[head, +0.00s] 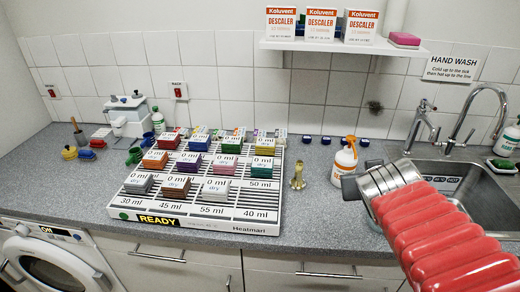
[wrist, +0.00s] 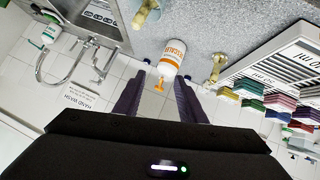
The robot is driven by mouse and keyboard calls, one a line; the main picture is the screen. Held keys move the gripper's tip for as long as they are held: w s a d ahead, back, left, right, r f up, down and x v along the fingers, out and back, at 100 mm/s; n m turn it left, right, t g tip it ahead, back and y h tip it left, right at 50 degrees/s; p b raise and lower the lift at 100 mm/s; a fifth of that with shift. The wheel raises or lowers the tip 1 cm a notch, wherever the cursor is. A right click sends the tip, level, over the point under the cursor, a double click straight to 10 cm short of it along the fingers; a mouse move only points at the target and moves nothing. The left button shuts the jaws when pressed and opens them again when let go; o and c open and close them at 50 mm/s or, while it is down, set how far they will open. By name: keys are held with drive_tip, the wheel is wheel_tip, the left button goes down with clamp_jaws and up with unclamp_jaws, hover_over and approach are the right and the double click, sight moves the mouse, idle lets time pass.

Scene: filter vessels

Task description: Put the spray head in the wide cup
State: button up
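A small brass fitting (head: 298,175), possibly the spray head, stands on the counter right of the rack; it also shows in the wrist view (wrist: 217,68). A second pale brass-coloured piece (wrist: 145,14) is at the top of the wrist view. I cannot tell for sure which is the spray head. No wide cup is clearly identifiable; a small green cup-like piece (head: 134,156) lies left of the rack. My gripper (wrist: 158,98) is open, with nothing between its dark fingers. In the head view, my red arm hides part of the counter and sink.
A white bottle with an orange top (head: 345,160) stands beyond my gripper. A slatted rack (head: 240,212) with coloured blocks fills the middle counter. The sink (head: 455,190) and tap are at right. Several small coloured pieces and a white machine (head: 130,118) are at left.

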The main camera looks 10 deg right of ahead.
drive_tip(key=s+a+f+n+g+y, duration=0.1)
drive_tip(key=s+a+f+y, duration=0.1)
drive_tip(key=s+a, duration=0.3)
drive_tip(key=s+a+f+n+g+y, duration=0.1)
drive_tip(key=s+a, duration=0.4)
drive_tip(key=a, duration=0.8)
wheel_tip(320, 180, down, 2)
drive_tip(key=g+y, duration=0.1)
drive_tip(key=y, duration=0.1)
drive_tip(key=shift+s+f+g+y, duration=0.15)
drive_tip(key=shift+s+g+y, duration=0.15)
drive_tip(key=shift+s+y, duration=0.1)
drive_tip(key=shift+c, duration=0.7)
